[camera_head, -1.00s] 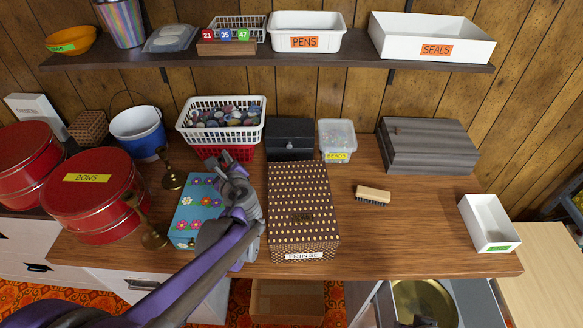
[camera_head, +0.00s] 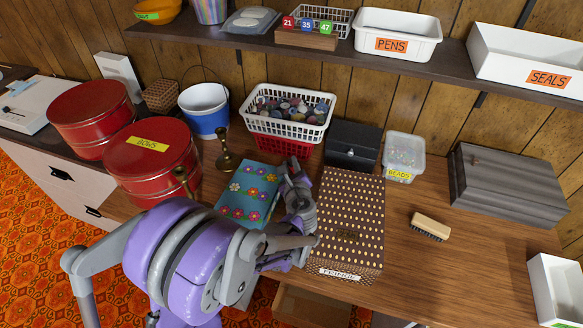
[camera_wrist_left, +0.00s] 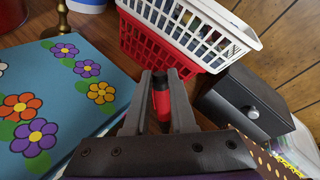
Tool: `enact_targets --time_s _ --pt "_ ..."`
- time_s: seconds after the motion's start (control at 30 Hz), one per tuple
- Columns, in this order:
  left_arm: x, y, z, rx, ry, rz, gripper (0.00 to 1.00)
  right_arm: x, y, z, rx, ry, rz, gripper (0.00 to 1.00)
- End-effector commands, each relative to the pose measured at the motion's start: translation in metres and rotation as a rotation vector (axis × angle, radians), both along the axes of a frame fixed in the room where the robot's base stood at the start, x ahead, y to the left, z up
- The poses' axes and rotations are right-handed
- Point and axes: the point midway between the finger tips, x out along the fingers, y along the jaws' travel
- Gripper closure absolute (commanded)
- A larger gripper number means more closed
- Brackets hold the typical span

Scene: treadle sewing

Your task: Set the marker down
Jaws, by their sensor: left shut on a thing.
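The marker (camera_wrist_left: 161,102), red with a dark tip, is clamped between the two fingers of my left gripper (camera_wrist_left: 160,88) in the left wrist view. In the head view my left gripper (camera_head: 291,168) is between the blue flowered box (camera_head: 252,186) and the brown dotted FRINGE box (camera_head: 352,215), in front of the stacked white and red baskets. The marker cannot be made out in the head view. From these views I cannot tell whether the marker touches the table. My right gripper is not in view.
A white basket of spools (camera_head: 290,122) sits on a red one behind the gripper. A black box (camera_head: 352,148), a BEADS tub (camera_head: 404,157) and a brush (camera_head: 430,227) are to the right. Brass candlesticks (camera_head: 226,160) stand left. The tabletop (camera_head: 400,262) is bare around the brush.

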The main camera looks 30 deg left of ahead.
Motion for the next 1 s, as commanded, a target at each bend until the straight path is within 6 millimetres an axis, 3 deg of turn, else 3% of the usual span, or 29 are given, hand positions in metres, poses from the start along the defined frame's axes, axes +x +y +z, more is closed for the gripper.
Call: enact_targets --time_s 0.4,0.43,0.6,1.0 --pt "-0.0003 0.0 -0.0084 0.0 0.0 0.0 1.0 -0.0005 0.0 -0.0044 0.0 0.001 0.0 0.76" --pt "-0.0003 0.0 -0.0087 0.0 0.0 0.0 0.75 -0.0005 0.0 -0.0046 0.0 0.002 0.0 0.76" --pt "-0.0002 0.0 -0.0075 0.0 0.0 0.0 0.46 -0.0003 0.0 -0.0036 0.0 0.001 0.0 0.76" --pt "-0.0034 -0.0034 -0.0024 -0.001 0.0 -0.001 0.46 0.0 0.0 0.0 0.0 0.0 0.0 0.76"
